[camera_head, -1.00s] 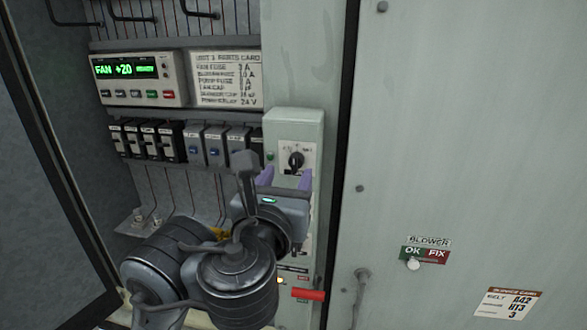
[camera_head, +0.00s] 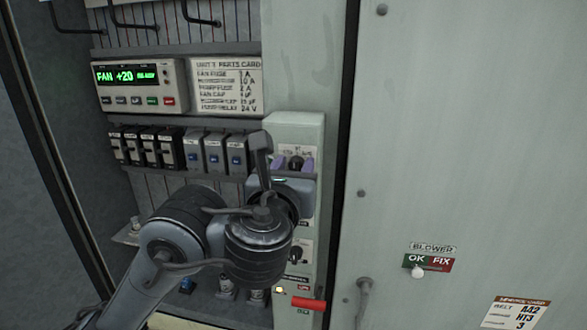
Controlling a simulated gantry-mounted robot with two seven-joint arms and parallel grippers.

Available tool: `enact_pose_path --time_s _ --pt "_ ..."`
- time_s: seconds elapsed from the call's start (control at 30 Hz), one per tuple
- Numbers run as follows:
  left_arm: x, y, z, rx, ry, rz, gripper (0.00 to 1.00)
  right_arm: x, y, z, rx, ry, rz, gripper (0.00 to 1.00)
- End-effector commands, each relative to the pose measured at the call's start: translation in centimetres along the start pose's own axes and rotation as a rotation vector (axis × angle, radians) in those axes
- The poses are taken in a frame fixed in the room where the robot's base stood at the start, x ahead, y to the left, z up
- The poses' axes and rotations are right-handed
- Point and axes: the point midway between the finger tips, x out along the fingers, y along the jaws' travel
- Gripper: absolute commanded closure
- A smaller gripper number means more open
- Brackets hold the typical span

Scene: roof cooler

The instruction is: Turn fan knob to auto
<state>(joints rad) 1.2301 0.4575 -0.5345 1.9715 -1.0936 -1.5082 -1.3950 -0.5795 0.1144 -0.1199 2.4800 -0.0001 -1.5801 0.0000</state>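A black rotary knob (camera_head: 296,162) on a small white label plate sits near the top of the pale green control strip (camera_head: 291,124). The plate's lettering is too small to read, and my gripper hides its lower part. My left gripper (camera_head: 293,167) is in front of this knob, its purple fingertips apart, one on each side of it. I cannot tell whether they touch it. A second black knob (camera_head: 296,254) shows lower on the strip, just below my wrist. My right gripper is not in view.
A green-lit display unit (camera_head: 140,85) reads "FAN +20", beside a parts card (camera_head: 227,86). A row of breakers (camera_head: 183,148) lies left of the strip. A red lever (camera_head: 308,304) sticks out at its bottom. The large panel (camera_head: 450,150) at right is mostly clear.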

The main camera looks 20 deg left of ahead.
Motion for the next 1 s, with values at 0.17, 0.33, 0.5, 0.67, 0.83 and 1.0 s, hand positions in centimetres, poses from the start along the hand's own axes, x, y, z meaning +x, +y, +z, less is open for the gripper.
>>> enact_pose_path --time_s 0.17,0.33,0.5,0.67,0.83,1.0 --pt "-0.01 -0.01 -0.01 0.0 0.0 0.0 0.85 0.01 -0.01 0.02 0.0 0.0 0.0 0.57" --pt "-0.02 -0.01 -0.02 -0.001 0.0 0.0 1.0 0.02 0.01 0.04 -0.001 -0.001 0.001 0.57" --pt "-0.02 0.0 -0.04 -0.022 0.0 0.0 1.0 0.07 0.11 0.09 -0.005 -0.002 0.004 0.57" --pt "-0.01 0.03 -0.1 -0.082 0.001 0.0 1.0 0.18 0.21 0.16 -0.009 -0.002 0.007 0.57" --pt "0.0 0.07 -0.17 -0.196 0.001 0.0 1.0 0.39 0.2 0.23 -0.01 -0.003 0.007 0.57" --pt "0.0 0.12 -0.23 -0.34 0.001 0.0 1.0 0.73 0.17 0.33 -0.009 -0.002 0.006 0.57"
